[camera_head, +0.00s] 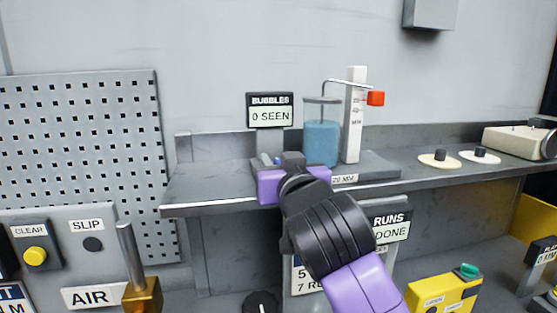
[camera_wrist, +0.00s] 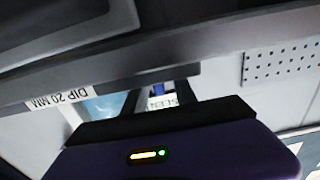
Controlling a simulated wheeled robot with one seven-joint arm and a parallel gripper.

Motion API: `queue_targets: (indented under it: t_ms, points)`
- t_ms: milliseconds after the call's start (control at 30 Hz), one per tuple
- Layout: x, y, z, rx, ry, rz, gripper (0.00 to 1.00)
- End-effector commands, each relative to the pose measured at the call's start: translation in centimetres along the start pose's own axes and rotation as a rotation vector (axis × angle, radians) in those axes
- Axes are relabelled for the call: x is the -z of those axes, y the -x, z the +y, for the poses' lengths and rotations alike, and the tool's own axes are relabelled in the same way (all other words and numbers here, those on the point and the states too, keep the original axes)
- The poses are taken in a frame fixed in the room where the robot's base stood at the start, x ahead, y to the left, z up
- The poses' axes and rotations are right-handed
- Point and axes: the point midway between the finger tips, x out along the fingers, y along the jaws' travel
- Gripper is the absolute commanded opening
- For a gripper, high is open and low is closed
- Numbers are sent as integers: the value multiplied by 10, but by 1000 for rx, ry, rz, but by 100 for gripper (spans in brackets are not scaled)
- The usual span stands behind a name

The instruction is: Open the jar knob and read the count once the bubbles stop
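The jar (camera_head: 321,143) of blue liquid stands on the bench shelf, with a thin bent tube running into it. The bubbles display (camera_head: 270,110) to its left reads 0 SEEN. My gripper (camera_head: 281,160) is at the shelf in front of and below the display; its purple body hides much of what lies there. In the wrist view my gripper's dark fingers (camera_wrist: 160,95) stand apart. A small blue part (camera_wrist: 158,89), possibly the jar knob, shows in the gap between them, with space around it. Contact cannot be made out.
A white scale post (camera_head: 354,115) with a red marker (camera_head: 376,98) stands right of the jar. A label (camera_wrist: 60,98) reads DIP 20 MM. The shelf edge (camera_head: 225,205) runs below my gripper. A pegboard (camera_head: 80,150) and AIR panel are left, a RUNS DONE sign (camera_head: 391,224) lower right.

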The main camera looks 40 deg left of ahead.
Motion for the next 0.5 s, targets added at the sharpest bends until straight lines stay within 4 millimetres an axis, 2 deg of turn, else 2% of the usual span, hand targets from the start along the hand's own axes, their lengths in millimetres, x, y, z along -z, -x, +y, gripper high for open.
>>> queue_targets:
  t_ms: [167,333,500]
  points:
    - [0,0,0,0,0,0,34]
    - [0,0,0,0,0,0,2]
    - [0,0,0,0,0,0,0]
